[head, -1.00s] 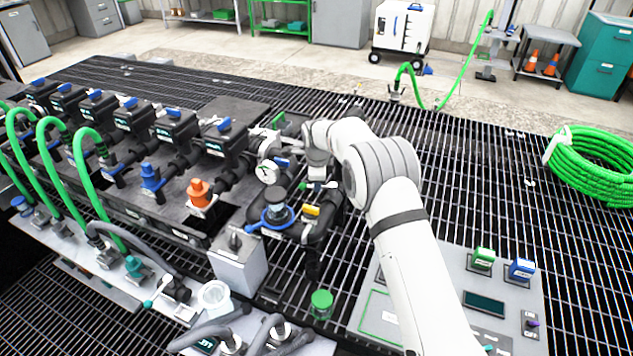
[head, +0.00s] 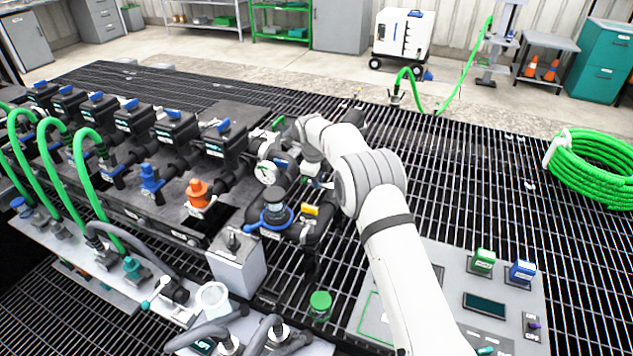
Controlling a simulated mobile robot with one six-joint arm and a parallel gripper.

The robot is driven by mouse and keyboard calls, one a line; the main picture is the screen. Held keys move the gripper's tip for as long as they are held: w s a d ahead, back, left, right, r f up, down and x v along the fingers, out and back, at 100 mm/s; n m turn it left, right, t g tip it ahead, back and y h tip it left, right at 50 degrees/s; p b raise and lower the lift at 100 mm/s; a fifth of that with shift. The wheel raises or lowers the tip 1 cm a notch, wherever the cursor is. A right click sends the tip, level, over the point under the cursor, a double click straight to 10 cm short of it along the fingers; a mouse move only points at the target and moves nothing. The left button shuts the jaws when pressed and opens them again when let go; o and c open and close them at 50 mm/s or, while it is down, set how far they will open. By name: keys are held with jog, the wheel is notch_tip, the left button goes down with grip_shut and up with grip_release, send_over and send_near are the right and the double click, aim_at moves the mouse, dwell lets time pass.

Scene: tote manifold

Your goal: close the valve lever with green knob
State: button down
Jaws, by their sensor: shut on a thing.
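My arm reaches from the lower right over the manifold, with its wrist bent down beside the pressure gauge. My gripper (head: 317,181) is small and partly hidden by my arm, close to the black piping right of the gauge. It is shut on what looks like the valve lever; the lever and its green knob are mostly hidden at the jaws, so the lever's angle cannot be told. A green handle-like piece (head: 278,123) shows behind the gauge; I cannot tell whether it belongs to a lever.
A white gauge (head: 266,172), a blue ring valve (head: 276,213) and a yellow block (head: 310,210) crowd my gripper's left and front. A lever with a teal knob (head: 147,304) is at the lower left. A control panel (head: 440,270) stands right. Open grating lies beyond.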

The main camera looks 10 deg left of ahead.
jog(key=c, duration=1.4)
grip_release()
jog(key=shift+c, duration=0.2)
notch_tip(320, 180, up, 8)
jog(key=s, duration=0.1)
jog(key=shift+s+a+f, duration=0.15)
jog(key=shift+s, duration=0.05)
